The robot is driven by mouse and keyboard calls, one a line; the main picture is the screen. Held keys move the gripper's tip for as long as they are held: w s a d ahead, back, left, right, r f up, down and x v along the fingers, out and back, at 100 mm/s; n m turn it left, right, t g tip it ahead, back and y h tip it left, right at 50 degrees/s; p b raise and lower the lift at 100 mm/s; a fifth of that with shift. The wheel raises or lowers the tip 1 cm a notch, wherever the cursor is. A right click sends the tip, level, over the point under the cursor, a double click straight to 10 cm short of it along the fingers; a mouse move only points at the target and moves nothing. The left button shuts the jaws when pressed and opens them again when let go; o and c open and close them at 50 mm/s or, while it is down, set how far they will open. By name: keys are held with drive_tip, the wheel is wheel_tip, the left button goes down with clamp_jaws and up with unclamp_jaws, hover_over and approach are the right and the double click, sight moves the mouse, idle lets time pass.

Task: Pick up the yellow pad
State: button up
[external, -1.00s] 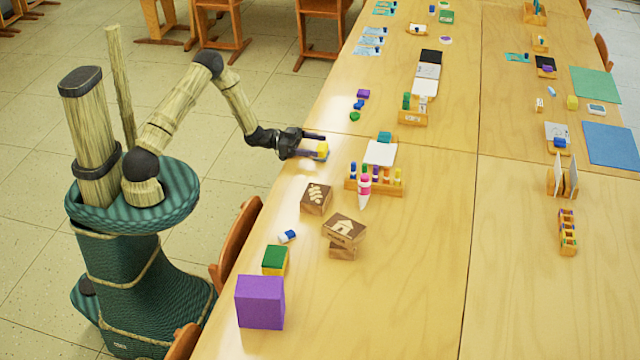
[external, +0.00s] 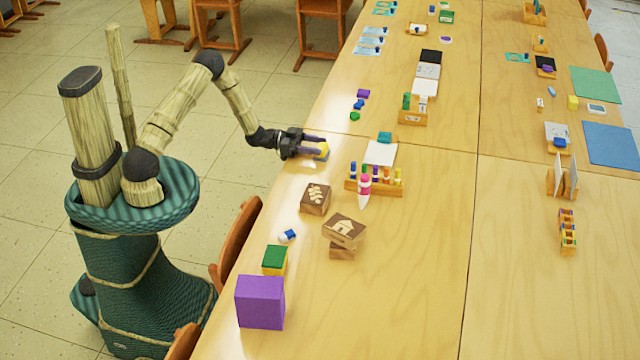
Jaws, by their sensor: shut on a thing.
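The yellow pad (external: 323,150) is a small yellow block at the left edge of the long wooden table. My gripper (external: 316,148) reaches in from the left and is shut on the yellow pad, with its fingers on either side of it. The fingers hide part of the pad. I cannot tell whether the pad touches the table or hangs a little above it.
A white sheet (external: 380,153) and a rack of markers (external: 375,183) are to the right. Wooden stamp blocks (external: 344,230), a green and yellow block (external: 275,260) and a purple box (external: 260,302) stand nearer. The table's middle (external: 430,260) is clear.

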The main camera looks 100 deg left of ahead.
wheel_tip(320, 180, up, 10)
drive_tip(key=p, duration=0.1)
idle(0.4)
